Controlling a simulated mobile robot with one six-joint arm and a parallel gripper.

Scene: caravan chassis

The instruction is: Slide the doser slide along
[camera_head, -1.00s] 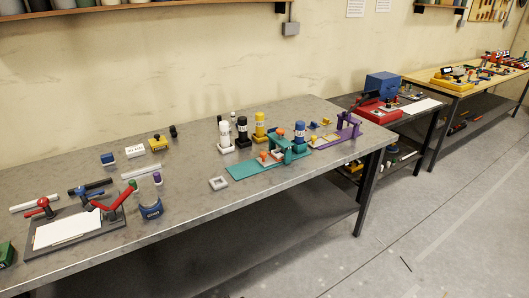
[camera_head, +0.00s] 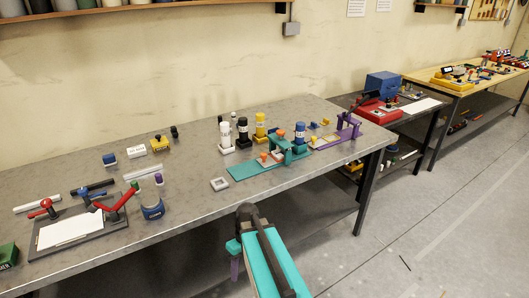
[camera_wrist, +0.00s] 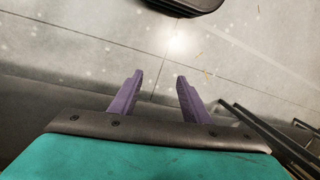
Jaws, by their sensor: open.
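A teal fixture (camera_head: 245,171) with a long flat plate, a raised bridge and orange parts stands near the front edge of the grey table. A purple fixture (camera_head: 350,130) with a post stands to its right. I cannot tell for sure which of them carries the doser slide. My gripper (camera_wrist: 158,88) is open and empty in the wrist view, its two purple fingers apart above the floor. In the head view my teal arm is in front of the table, below and apart from the fixtures, with one purple finger showing.
White, black, yellow and blue bottles stand behind and beside the teal fixture. A small grey square frame (camera_head: 219,184) lies to its left. A dark clipboard-like board (camera_head: 80,231) with red levers is at the front left. The table's front edge lies between my arm and the fixtures.

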